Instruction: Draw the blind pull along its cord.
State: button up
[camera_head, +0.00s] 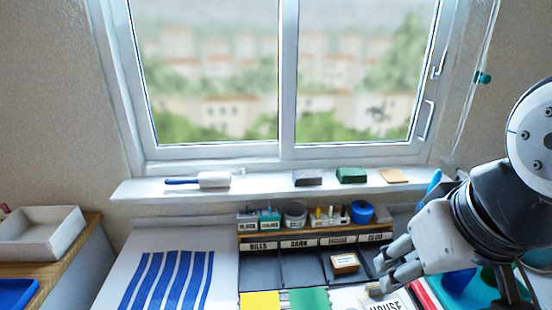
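The blind pull (483,78) is a small teal knob on a thin pale cord (468,115) that hangs down the wall right of the window. It sits high on the visible cord, level with the window handle. My gripper (381,275) is at the lower right, over the desk and pointing left. Its fingers look parted, with nothing visible between them. It is well below and left of the blind pull, apart from it. My arm hides the wall at the far right and may cover the lower part of the cord.
The window sill (270,180) holds a roller (213,180), a dark block (307,178), a green block (351,175) and a tan piece (394,176). Below is a desk organiser (330,232) with small containers. A white tray (40,235) stands at left. The wall beside the blind pull looks clear.

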aim_at(485, 79)
jog(key=z, duration=0.9)
